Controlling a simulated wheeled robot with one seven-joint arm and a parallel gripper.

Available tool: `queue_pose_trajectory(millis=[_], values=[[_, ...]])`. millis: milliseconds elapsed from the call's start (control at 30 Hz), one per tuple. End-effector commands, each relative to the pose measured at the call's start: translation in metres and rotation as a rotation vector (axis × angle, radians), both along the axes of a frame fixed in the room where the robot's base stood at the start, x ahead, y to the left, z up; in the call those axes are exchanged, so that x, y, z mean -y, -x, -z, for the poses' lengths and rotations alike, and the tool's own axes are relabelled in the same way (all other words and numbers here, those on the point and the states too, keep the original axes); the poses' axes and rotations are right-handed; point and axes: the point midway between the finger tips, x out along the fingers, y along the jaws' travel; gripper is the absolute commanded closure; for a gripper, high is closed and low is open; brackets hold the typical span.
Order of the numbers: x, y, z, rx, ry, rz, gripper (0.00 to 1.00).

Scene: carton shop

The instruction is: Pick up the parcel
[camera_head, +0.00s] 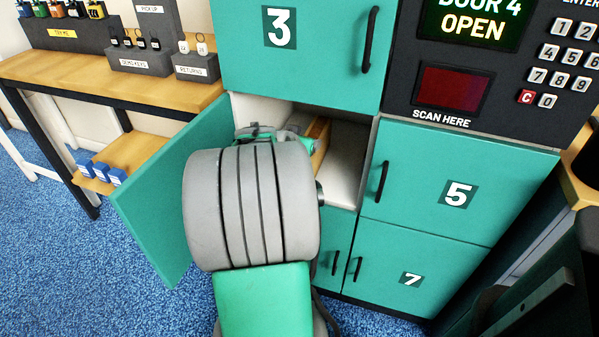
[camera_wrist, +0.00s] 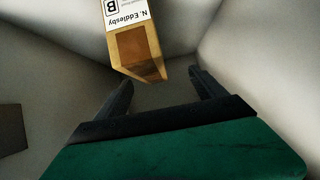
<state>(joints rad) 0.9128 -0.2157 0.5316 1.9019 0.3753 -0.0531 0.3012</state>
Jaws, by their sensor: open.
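The parcel (camera_wrist: 135,45) is a brown box with a white label reading "N. Eddlesby" and a letter B. In the wrist view it stands at the top centre, inside a pale compartment, just beyond my fingertips. In the head view only a brown strip of it (camera_head: 320,142) shows behind my arm. My gripper (camera_wrist: 160,85) is open and empty, its two dark fingers apart, with the parcel's near end ahead of the gap. The gripper's fingers are hidden by my arm in the head view. The open locker compartment (camera_head: 345,170) has pale walls.
The open green door (camera_head: 165,190) stands to the left of my arm. Closed doors 3 (camera_head: 300,45), 5 (camera_head: 455,190) and 7 (camera_head: 410,275) surround the compartment. A keypad panel (camera_head: 490,75) reads "DOOR 4 OPEN". A wooden table (camera_head: 120,80) stands at the left.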

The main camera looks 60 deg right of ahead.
Motion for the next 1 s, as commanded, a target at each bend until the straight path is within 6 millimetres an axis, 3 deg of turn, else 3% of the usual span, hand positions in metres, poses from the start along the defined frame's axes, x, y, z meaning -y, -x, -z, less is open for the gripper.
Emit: queue_pose_trajectory(millis=[33, 167, 700, 933, 1000], values=[[0.009, 0.013, 0.010, -0.009, 0.027, 0.023, 0.20], [0.018, 0.027, 0.009, -0.027, 0.054, 0.045, 0.20], [0.083, 0.013, 0.043, -0.026, 0.050, 0.041, 0.20], [0.085, 0.013, 0.042, -0.026, 0.051, 0.040, 0.20], [0.085, 0.013, 0.042, -0.026, 0.051, 0.040, 0.26]])
